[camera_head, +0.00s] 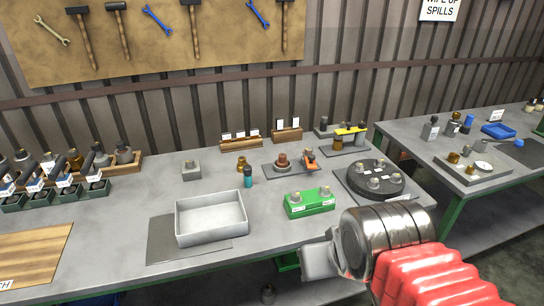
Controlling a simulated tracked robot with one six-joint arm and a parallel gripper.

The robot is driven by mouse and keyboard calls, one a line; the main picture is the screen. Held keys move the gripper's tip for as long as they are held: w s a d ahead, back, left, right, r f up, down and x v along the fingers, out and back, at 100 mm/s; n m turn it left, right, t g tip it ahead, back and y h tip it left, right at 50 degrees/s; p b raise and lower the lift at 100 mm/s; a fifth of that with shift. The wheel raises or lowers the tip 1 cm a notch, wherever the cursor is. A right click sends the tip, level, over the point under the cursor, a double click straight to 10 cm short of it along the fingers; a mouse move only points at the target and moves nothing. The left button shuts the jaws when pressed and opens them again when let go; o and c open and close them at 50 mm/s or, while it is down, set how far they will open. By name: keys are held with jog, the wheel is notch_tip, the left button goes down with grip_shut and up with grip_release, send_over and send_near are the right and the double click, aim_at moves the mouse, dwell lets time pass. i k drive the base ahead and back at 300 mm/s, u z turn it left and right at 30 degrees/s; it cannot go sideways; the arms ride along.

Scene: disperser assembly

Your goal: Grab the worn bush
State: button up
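No part is plainly marked as the worn bush. A copper-brown bush-like part (282,162) stands on a dark plate near the middle of the bench. A brass part (241,165) stands left of it, behind a small teal bottle (248,178). Another brass part (338,144) stands under a yellow bar at the back right. My gripper (318,263) is at the lower right, over the bench's front edge and apart from all these parts. Its grey end points left; the fingertips are not clear, so its opening cannot be told.
An empty grey tray (211,236) sits front centre. A green block (309,208) with metal parts and a black round plate (376,183) with several fittings stand at the right. An orange clamp (311,166) is beside the copper-brown part. A second bench (420,150) stands right.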

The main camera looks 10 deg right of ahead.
aim_at(282, 162)
jog(key=u, duration=0.45)
jog(key=i, duration=0.95)
jog(key=u, duration=0.35)
